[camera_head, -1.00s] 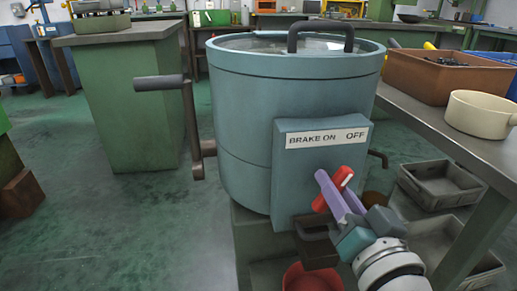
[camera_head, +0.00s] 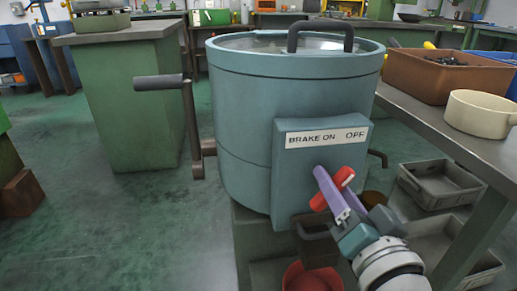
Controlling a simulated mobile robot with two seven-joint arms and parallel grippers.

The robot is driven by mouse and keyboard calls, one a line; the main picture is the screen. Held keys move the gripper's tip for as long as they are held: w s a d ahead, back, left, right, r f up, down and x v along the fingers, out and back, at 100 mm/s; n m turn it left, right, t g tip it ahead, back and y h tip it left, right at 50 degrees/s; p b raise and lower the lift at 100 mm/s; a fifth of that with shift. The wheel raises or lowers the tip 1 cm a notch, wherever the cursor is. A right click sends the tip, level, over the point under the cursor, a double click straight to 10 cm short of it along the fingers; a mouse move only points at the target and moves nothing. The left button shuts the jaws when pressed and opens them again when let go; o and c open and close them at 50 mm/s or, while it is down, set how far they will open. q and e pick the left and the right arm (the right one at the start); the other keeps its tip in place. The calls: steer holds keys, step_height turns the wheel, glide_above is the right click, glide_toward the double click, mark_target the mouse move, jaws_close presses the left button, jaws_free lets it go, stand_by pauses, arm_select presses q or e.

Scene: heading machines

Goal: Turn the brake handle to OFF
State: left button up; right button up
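The blue-grey drum machine (camera_head: 240,130) stands in the middle, with a brake box (camera_head: 297,175) on its front. The box's white label (camera_head: 326,138) reads BRAKE ON at left and OFF at right. The red brake handle (camera_head: 346,177) is below the label. It slants from lower left to upper right, its upper end under OFF. My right gripper (camera_head: 334,180) is at the handle. One purple finger crosses in front of the handle's middle and hides it; the other finger is just right of it. Whether they grip it is unclear. My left gripper is out of view.
A crank (camera_head: 160,82) sticks out at the drum's left. A bench (camera_head: 430,125) at right holds a brown bin (camera_head: 420,75) and a cream pan (camera_head: 480,113). Grey crates (camera_head: 440,183) and a red bowl (camera_head: 312,277) are low down. Floor at left is open.

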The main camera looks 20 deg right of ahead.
steer(key=shift+o, duration=0.8)
steer(key=p+v, duration=0.2)
steer(key=v, duration=0.8)
steer(key=shift+d, duration=0.1)
steer(key=a+r+n+g+y+p, duration=0.3)
steer(key=a+r+n+y+p, duration=0.1)
steer(key=r+p, duration=0.55)
steer(key=a+r+n+g+y+p, duration=0.3)
steer(key=a+r+n+p, duration=0.15)
steer(key=r+p, duration=0.45)
steer(key=s+d+r+n+g+h+p, duration=0.15)
steer(key=s+r+g+p, duration=0.3)
steer(key=r+p, duration=0.45)
steer(key=s+d+r+n+g+h+p, duration=0.1)
steer(key=s+d+r+n+g+p, duration=0.15)
steer(key=s+r+p, duration=0.45)
step_height(320, 180, up, 36)
steer(key=p, duration=3.5)
steer(key=shift+w+d+f+g, duration=0.15)
steer(key=shift+w+d+g, duration=0.05)
steer(key=shift+w+g, duration=0.2)
